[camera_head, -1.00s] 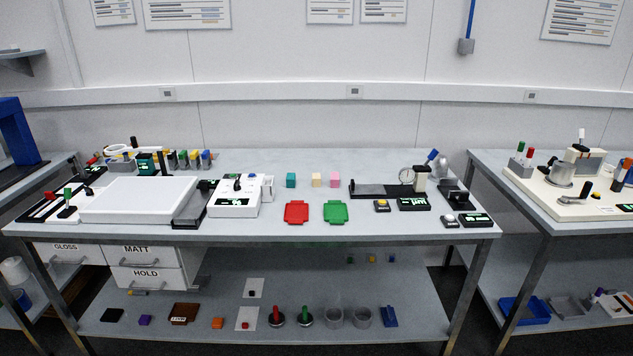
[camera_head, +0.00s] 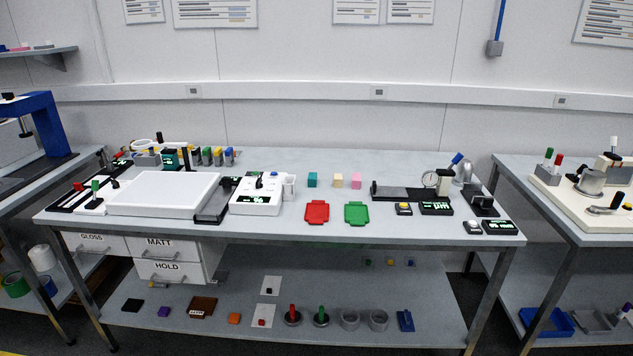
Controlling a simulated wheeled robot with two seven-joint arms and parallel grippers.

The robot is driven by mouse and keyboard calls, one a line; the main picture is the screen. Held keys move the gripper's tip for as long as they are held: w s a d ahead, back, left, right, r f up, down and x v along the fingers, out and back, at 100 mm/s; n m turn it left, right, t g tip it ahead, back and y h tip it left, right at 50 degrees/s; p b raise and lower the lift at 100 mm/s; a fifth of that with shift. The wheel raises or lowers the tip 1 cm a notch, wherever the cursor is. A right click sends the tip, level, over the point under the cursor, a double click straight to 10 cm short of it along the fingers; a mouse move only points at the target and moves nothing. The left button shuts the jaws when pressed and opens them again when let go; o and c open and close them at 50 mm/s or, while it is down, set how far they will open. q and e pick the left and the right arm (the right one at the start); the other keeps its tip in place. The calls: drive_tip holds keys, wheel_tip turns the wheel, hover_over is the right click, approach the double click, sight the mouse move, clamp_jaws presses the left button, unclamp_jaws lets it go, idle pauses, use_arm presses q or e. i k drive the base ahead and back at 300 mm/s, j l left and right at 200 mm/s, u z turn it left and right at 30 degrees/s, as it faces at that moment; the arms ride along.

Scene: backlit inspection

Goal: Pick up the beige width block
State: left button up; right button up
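The beige width block (camera_head: 338,180) is a small cube standing on the main table. It sits between a teal block (camera_head: 312,179) on its left and a pink block (camera_head: 356,181) on its right, with small gaps between them. Neither of my grippers shows in the head view.
A red tray (camera_head: 317,212) and a green tray (camera_head: 357,214) lie in front of the blocks. A white device with a display (camera_head: 256,196) stands to the left, and a dial gauge fixture (camera_head: 410,190) to the right. The tabletop behind the blocks is clear.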

sight(338, 177)
drive_tip(key=i+l+u, duration=0.15)
drive_tip(key=l+u, duration=0.15)
drive_tip(key=i+l+u, duration=0.1)
drive_tip(key=l+u, duration=0.2)
drive_tip(key=l, duration=0.25)
drive_tip(key=l+u, duration=0.25)
drive_tip(key=l, duration=0.2)
